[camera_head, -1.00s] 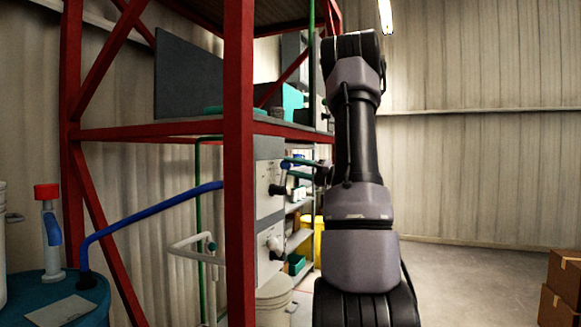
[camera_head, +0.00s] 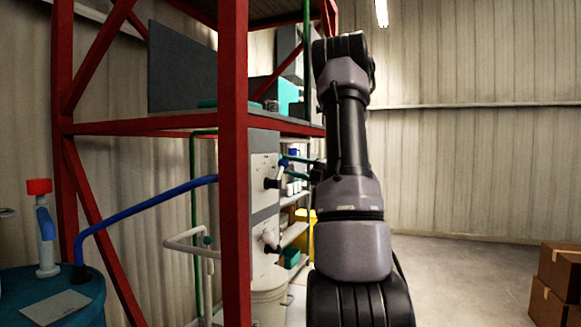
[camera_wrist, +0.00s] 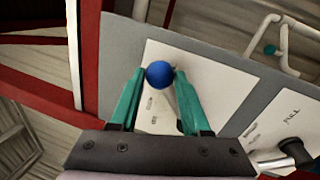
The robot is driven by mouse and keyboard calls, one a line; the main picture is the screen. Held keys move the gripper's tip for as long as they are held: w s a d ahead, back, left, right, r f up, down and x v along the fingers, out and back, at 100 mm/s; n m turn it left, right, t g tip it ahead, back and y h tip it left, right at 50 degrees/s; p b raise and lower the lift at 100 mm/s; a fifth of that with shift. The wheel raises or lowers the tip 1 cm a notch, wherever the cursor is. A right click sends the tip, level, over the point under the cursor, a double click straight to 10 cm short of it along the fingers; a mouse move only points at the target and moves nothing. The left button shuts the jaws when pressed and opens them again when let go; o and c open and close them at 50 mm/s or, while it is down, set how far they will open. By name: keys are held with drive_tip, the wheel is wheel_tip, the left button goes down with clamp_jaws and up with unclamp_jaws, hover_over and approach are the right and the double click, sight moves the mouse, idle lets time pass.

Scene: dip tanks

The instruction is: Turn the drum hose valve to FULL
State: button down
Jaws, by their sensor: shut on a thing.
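My gripper (camera_wrist: 160,75) has its teal fingers closed around the blue ball knob (camera_wrist: 160,74) of a valve handle, in front of a white plate on a grey panel. In the head view the knob (camera_head: 283,162) stands up and right of the upper valve's black hub (camera_head: 272,183). The word FULL (camera_wrist: 292,117) shows on a second white plate, by another valve with a black hub (camera_wrist: 295,152). Small marks near my left finger are unreadable. The blue drum hose (camera_head: 150,208) runs from the drum (camera_head: 85,315) towards the panel.
A red rack post (camera_head: 235,170) stands in front of the panel's left side. A lower valve (camera_head: 270,240) and a pale bucket (camera_head: 268,300) sit below. White pipes (camera_head: 185,240) are on the left. Cardboard boxes (camera_head: 555,290) stand at the right, with open floor between.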

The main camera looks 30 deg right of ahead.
drive_tip(key=shift+d+f, duration=0.1)
drive_tip(key=shift+c, duration=1.9)
unclamp_jaws()
drive_tip(key=v, duration=1)
drive_tip(key=shift+s+d, duration=0.25)
drive_tip(key=shift+s, duration=0.05)
drive_tip(key=shift+f, duration=0.1)
